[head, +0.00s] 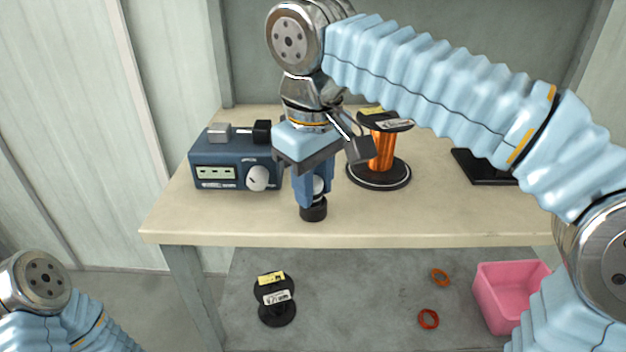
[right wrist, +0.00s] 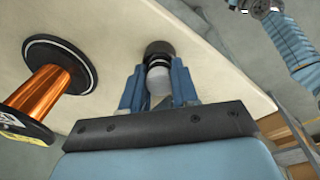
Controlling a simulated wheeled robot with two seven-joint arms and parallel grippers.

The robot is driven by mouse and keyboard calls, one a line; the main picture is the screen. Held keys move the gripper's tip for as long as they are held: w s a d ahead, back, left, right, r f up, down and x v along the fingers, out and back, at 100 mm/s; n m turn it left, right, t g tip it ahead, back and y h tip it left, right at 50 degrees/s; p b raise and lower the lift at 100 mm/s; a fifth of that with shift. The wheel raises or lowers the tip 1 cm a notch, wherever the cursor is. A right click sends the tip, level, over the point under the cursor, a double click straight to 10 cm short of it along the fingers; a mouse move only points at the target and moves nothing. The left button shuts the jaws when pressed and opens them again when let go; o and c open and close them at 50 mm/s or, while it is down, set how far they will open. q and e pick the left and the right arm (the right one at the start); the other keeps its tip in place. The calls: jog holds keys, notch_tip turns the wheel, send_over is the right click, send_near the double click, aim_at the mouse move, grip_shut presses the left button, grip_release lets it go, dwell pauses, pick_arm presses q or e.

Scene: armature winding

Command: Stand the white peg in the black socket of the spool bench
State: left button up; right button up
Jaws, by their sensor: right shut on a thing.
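My right gripper (head: 313,190) points down over the front edge of the bench, its blue fingers shut on the white peg (head: 319,186). In the right wrist view the peg (right wrist: 158,84) stands between the two fingers (right wrist: 157,88). The black socket (head: 313,210) sits on the bench top directly below, near the front edge. It also shows in the right wrist view (right wrist: 158,49), just beyond the peg. The peg looks upright and in line with the socket; I cannot tell whether its lower end is inside. My left arm shows at bottom left, its gripper out of frame.
The spool bench (head: 450,222) also holds a blue winder box (head: 235,165) at left, a copper wire spool (head: 382,152) close behind the right gripper and a black plate (head: 485,168) at right. Below are a black spool (head: 274,300), orange rings (head: 428,319) and a pink bin (head: 508,300).

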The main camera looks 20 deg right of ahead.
jog(key=o, duration=1)
